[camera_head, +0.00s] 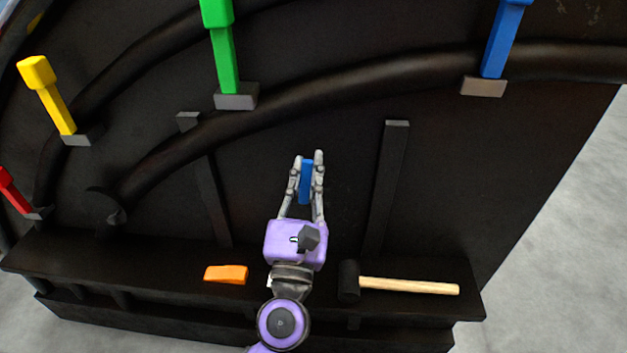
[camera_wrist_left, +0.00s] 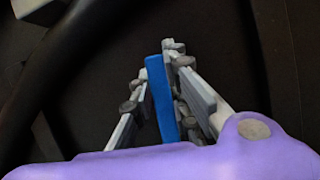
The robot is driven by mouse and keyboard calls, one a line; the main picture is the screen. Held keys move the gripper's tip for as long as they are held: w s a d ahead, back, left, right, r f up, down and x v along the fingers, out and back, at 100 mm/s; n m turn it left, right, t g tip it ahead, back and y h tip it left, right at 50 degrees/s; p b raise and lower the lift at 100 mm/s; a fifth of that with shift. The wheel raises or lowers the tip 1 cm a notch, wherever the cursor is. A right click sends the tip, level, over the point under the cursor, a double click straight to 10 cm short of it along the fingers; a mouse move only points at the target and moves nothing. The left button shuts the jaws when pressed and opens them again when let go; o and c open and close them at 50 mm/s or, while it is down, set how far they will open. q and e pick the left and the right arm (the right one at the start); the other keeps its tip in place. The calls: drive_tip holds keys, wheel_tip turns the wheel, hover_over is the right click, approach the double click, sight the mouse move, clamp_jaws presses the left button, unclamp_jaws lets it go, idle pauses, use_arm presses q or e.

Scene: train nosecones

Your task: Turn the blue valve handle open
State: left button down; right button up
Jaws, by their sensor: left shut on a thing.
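The blue valve handle (camera_head: 506,38) stands at the upper right of the head view, on a grey block (camera_head: 483,87) at the dark curved pipe. My left gripper (camera_head: 307,160) is in the middle of the head view, well to the left of and below that handle. It is shut on a separate blue bar (camera_head: 306,182), which lies between its two fingers. The bar also shows between the fingers in the left wrist view (camera_wrist_left: 163,100). The bar's lower end is hidden by the purple gripper body. My right gripper is in neither view.
Green (camera_head: 222,50), yellow (camera_head: 47,92) and red (camera_head: 13,190) handles stand along the pipes to the left. An orange block (camera_head: 226,274) and a hammer (camera_head: 408,286) lie on the dark ledge (camera_head: 130,279). Two dark upright bars (camera_head: 388,185) flank my gripper.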

use_arm(q)
drive_tip(key=shift+a+n+y+b, duration=0.3)
drive_tip(key=shift+n+y+b, duration=0.1)
drive_tip(key=shift+n, duration=0.6)
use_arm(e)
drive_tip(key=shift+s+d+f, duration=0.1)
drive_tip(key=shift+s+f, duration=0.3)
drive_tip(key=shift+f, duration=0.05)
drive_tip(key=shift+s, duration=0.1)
use_arm(q)
drive_tip(key=c, duration=1.7)
unclamp_jaws()
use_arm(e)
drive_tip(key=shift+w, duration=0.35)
use_arm(q)
drive_tip(key=shift+s+f, duration=0.1)
drive_tip(key=shift+s, duration=0.05)
drive_tip(key=v, duration=1.1)
drive_tip(key=shift+s+f, duration=0.15)
drive_tip(key=shift+s, duration=0.15)
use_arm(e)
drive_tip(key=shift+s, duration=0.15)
